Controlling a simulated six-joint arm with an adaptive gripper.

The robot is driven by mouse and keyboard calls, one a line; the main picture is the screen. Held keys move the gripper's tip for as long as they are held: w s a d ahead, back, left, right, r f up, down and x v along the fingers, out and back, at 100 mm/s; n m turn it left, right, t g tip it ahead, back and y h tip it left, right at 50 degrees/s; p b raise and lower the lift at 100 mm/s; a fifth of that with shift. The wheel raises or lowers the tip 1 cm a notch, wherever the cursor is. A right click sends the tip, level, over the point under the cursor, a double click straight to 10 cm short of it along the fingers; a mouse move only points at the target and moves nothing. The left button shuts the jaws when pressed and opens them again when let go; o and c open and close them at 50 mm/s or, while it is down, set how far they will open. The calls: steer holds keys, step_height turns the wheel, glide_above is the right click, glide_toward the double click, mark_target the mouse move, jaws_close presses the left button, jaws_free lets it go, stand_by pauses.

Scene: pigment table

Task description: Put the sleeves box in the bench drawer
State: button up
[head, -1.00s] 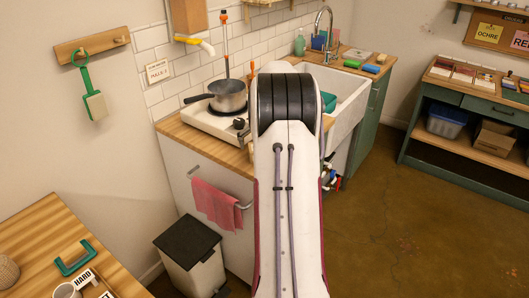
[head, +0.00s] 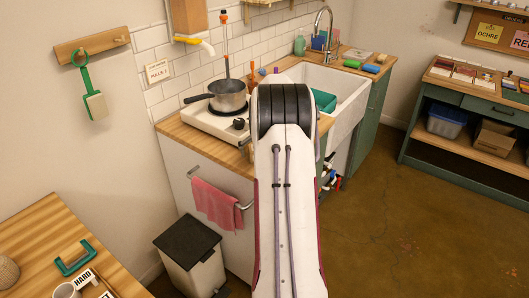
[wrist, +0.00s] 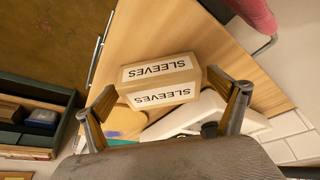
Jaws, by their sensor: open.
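The sleeves box (wrist: 160,82) is a tan carton with white labels reading SLEEVES. In the wrist view it sits on a wooden worktop (wrist: 225,62). My gripper (wrist: 168,98) is open, its two fingers apart on either side of the box's near part in the picture. I cannot tell whether they touch it. In the head view my arm hides the box and the gripper. The bench (head: 412,135) stands at the right, dark green with a wooden top. Its drawer (head: 495,109) looks shut.
A pan (head: 229,96) stands on the white hob (head: 210,122), left of my arm. The white sink (head: 345,90) with a teal tub is to the right. A pink towel (head: 217,203) hangs on the counter front. Open floor (head: 385,235) lies before the bench.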

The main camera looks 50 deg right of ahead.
stand_by(0.3)
steer(key=c, duration=1.4)
steer(key=shift+r, duration=0.1)
steer(key=shift+r, duration=4.95)
